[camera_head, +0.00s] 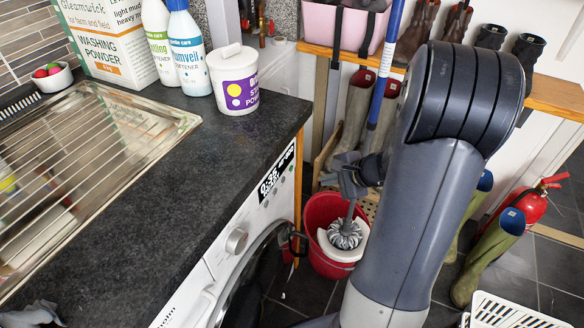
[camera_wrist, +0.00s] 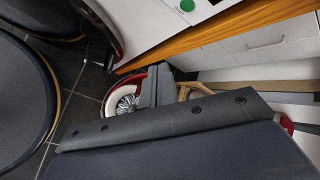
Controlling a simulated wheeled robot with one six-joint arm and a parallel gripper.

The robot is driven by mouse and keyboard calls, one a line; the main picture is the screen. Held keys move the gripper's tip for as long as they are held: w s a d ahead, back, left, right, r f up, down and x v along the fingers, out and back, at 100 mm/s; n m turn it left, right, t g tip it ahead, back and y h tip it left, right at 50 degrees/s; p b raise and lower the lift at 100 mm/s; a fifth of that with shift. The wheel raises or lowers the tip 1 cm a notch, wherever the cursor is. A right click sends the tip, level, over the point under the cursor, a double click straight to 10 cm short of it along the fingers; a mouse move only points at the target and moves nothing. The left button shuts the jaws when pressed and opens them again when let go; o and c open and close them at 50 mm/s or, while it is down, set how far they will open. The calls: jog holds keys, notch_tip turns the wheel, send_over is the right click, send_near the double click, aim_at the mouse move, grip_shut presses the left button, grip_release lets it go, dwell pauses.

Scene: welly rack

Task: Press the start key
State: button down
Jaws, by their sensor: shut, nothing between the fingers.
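The white washing machine (camera_head: 222,268) stands under the dark worktop at the lower middle of the head view. Its lit display (camera_head: 268,187) reads 0:35, with small round keys beside it. In the wrist view a round green key (camera_wrist: 187,5) shows on the white front at the top edge; I cannot read a label on it. My gripper (camera_head: 348,178) is shut and empty, to the right of the machine's panel and apart from it. It hangs above a red bucket in the head view. Its dark fingers (camera_wrist: 157,88) also show in the wrist view.
A blue pole (camera_head: 387,52) rises behind my gripper. Boots, a wooden shelf (camera_head: 548,92) and a red extinguisher (camera_head: 527,203) are at the right. Bottles and a washing powder box (camera_head: 110,45) stand on the worktop.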

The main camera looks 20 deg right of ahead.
aim_at(291, 169)
jog(key=w+a, duration=0.4)
jog(key=shift+w+a, duration=0.4)
dwell(1.9)
jog(key=shift+w+a, duration=0.3)
jog(key=shift+a, duration=0.05)
